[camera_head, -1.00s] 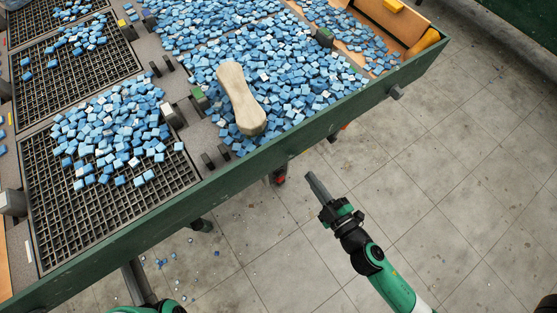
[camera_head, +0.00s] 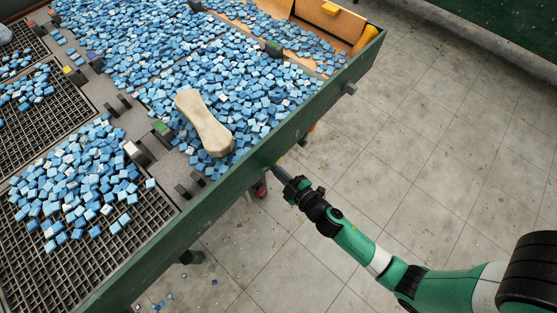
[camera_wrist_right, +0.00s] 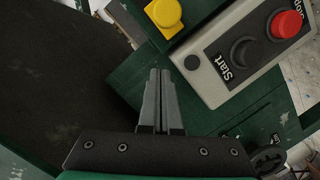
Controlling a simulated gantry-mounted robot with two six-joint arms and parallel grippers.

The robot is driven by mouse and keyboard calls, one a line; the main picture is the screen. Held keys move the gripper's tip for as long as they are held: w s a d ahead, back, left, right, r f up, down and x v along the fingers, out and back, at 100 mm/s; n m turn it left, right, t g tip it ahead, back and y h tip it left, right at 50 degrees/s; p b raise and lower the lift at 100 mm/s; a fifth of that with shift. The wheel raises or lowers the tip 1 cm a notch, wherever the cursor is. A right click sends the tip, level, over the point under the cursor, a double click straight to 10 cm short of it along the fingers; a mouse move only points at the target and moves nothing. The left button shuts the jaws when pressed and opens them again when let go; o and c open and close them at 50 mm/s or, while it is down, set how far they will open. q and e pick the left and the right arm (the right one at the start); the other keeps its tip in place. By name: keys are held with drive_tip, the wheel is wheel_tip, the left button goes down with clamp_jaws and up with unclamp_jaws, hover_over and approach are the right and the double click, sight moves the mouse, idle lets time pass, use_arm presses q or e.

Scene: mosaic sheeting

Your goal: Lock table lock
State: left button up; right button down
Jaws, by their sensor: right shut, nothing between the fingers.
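The green-sided table (camera_head: 262,158) holds blue tiles and black grids. My right gripper (camera_head: 277,171) is at the outer face of its green side, with the tips partly hidden there. In the right wrist view the gripper (camera_wrist_right: 158,75) is shut and empty, its fingers over green panelling. My left gripper is not in the head view.
A grey control box (camera_wrist_right: 235,62) right of the fingers has a black Start button (camera_wrist_right: 247,52) and a red Stop button (camera_wrist_right: 286,24). A pale wooden tool (camera_head: 203,122) lies on the tiles (camera_head: 265,85). The tiled floor (camera_head: 430,150) to the right is clear.

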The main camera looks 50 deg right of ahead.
drive_tip(key=d+f, duration=0.1)
drive_tip(key=w+d+f, duration=0.1)
drive_tip(key=d+f, duration=0.1)
drive_tip(key=shift+b, duration=0.35)
drive_tip(key=shift+w, duration=0.1)
